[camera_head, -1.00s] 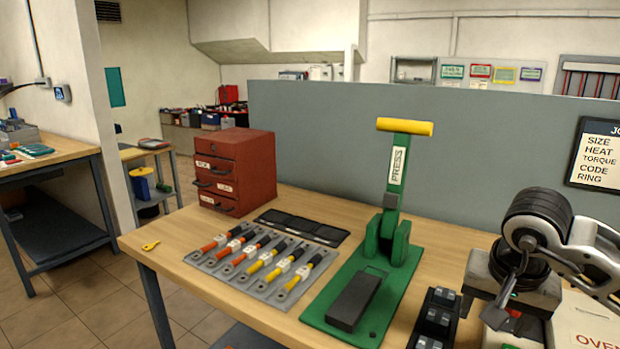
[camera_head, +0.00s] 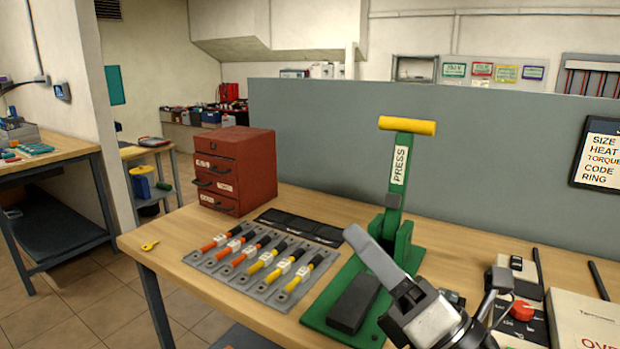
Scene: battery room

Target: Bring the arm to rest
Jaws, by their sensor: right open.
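My right gripper (camera_head: 427,268) is at the lower right, with its jaws apart and nothing between them. One grey finger points up and left in front of the green press (camera_head: 402,215). The other finger is a dark shape at right, near the red knob. The gripper hides part of the press base and the small dark blocks on the bench beside it. I cannot tell if the gripper touches anything. My left gripper is out of view.
A red drawer cabinet (camera_head: 240,170), a grey board with several colored-handled cables (camera_head: 210,262) and a yellow key-like piece (camera_head: 150,246) lie on the bench. A device with a red knob (camera_head: 522,310) and a pale box (camera_head: 585,325) stand at right. A grey partition (camera_head: 480,150) backs the bench.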

